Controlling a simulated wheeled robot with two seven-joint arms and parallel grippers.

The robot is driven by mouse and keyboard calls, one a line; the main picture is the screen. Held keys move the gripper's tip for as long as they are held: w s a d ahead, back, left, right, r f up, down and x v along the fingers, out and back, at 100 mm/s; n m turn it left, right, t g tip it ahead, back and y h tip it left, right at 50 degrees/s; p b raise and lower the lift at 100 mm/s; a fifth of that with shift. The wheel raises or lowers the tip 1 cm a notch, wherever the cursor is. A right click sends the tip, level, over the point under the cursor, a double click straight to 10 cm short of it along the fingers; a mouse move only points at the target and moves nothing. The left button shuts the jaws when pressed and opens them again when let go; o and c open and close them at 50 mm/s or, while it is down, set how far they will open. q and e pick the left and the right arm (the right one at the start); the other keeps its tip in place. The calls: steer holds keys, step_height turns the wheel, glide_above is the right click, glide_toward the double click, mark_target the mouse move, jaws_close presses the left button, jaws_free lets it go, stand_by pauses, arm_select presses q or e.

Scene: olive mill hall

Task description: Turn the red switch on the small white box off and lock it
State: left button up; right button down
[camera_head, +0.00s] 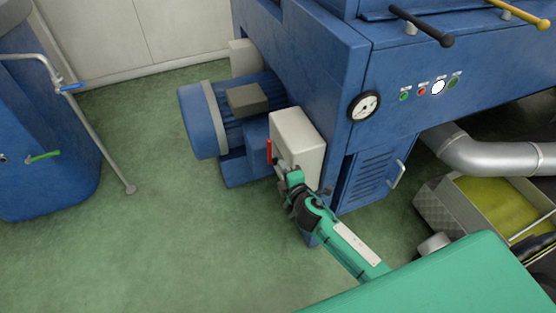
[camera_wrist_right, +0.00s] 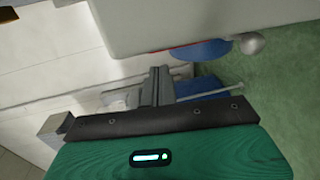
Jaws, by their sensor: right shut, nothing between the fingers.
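The small white box (camera_head: 299,140) is fixed to the blue machine beside the motor. Its red switch (camera_head: 269,151) is a narrow upright handle on the box's left face. My right gripper (camera_head: 281,171) is at the lower left of the box, just below the red switch, and is shut and empty. In the right wrist view the closed fingers (camera_wrist_right: 160,84) are below a large pale surface, likely the white box (camera_wrist_right: 210,18). A thin red strip shows at its lower edge. Contact with the switch cannot be told. No lock can be made out clearly. My left gripper is out of view.
The blue motor (camera_head: 205,118) stands left of the box, and a gauge (camera_head: 364,106) and buttons are to its right. A blue tank (camera_head: 38,150) with a pipe stands at far left. A crate (camera_head: 462,222) is at right. Green floor between is clear.

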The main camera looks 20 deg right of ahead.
steer(key=s, duration=0.1)
steer(key=s+r, duration=0.1)
steer(key=s, duration=0.1)
steer(key=shift+s, duration=0.15)
